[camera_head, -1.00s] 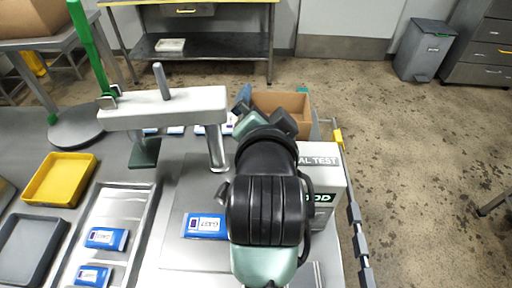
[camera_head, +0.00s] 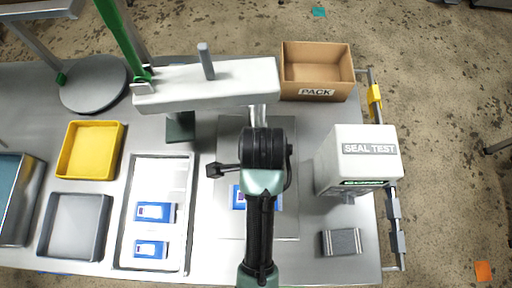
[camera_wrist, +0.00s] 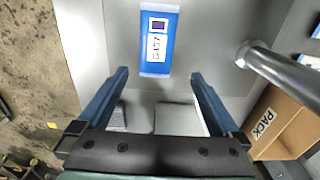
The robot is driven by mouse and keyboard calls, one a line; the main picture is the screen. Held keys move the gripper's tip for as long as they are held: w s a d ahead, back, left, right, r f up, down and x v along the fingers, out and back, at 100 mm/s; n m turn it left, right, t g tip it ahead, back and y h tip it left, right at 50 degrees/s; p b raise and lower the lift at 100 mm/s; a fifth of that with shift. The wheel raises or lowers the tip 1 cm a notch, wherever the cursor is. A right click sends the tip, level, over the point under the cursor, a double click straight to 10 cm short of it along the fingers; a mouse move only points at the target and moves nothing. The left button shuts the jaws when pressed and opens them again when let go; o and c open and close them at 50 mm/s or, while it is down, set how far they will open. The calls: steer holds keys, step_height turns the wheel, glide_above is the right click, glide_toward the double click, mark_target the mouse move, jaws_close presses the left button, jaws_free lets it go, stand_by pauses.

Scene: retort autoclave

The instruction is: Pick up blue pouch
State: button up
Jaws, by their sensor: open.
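A blue pouch (camera_wrist: 158,40) with a white label reading G457 lies flat on a grey plate (camera_wrist: 120,30), ahead of my gripper in the wrist view. My gripper (camera_wrist: 160,74) is open and empty, its two blue fingers spread wider than the pouch and short of its near end. In the head view the same pouch (camera_head: 237,198) is partly hidden under my arm. Two more blue pouches, one (camera_head: 155,212) above the other (camera_head: 150,249), lie in a long metal tray (camera_head: 125,225) to the left.
A white seal test box (camera_head: 338,165) stands right of the plate. A cardboard PACK box (camera_head: 318,93) is behind it. A white beam (camera_head: 180,90) on a post (camera_head: 258,113) overhangs the table. Yellow (camera_head: 118,150) and grey (camera_head: 105,225) trays sit at left.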

steer(key=f, duration=0.6)
steer(key=shift+s, duration=0.4)
steer(key=shift+a+f+p, duration=0.15)
steer(key=shift+f+p, duration=0.65)
steer(key=shift+f, duration=2.3)
steer(key=c, duration=1.4)
steer(key=shift+r, duration=0.15)
